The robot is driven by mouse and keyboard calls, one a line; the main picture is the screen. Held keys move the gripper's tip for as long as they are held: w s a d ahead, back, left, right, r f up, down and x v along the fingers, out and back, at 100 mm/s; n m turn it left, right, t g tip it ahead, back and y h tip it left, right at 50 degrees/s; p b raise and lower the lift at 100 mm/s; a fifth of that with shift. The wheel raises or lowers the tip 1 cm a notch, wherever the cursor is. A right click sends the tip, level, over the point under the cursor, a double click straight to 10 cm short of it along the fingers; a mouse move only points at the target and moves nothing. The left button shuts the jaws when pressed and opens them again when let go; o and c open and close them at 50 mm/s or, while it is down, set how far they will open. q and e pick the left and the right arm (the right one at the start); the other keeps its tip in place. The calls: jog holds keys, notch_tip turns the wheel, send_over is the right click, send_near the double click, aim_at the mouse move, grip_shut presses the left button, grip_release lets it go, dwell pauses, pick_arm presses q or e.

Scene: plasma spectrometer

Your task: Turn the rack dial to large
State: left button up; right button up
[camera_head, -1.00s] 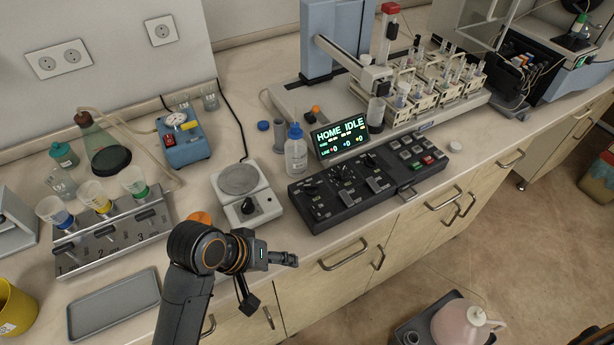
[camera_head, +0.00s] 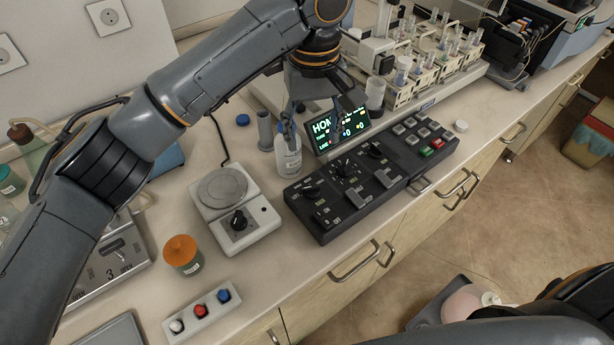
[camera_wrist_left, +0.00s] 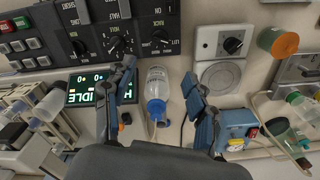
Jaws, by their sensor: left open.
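The black control panel (camera_head: 400,178) stands near the counter's front edge, with several knobs and lever switches on top. Its knobs include a left one (camera_head: 311,190), a middle one (camera_head: 346,169) and a right one (camera_head: 376,150). My left gripper (camera_head: 318,118) is open above the area behind the panel, partly covering the display. In the left wrist view the open fingers (camera_wrist_left: 159,70) stand either side of the blue-capped bottle (camera_wrist_left: 157,90), with panel knobs (camera_wrist_left: 118,45) beyond. My right gripper is out of view.
The bottle (camera_head: 288,155) stands close behind the panel, beside the lit display (camera_head: 335,128). A white hotplate (camera_head: 262,222) with a black knob is left of the panel. Tube racks (camera_head: 440,68) stand behind.

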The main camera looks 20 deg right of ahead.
aim_at(312, 187)
pick_arm(q)
notch_tip(312, 187, down, 13)
jog(key=shift+s+r+p, duration=0.1)
jog(key=shift+r+p, duration=0.05)
jog(key=shift+p, duration=0.6)
jog(key=shift+f, duration=0.35)
jog(key=shift+c, duration=0.4)
jog(key=c, duration=1.1)
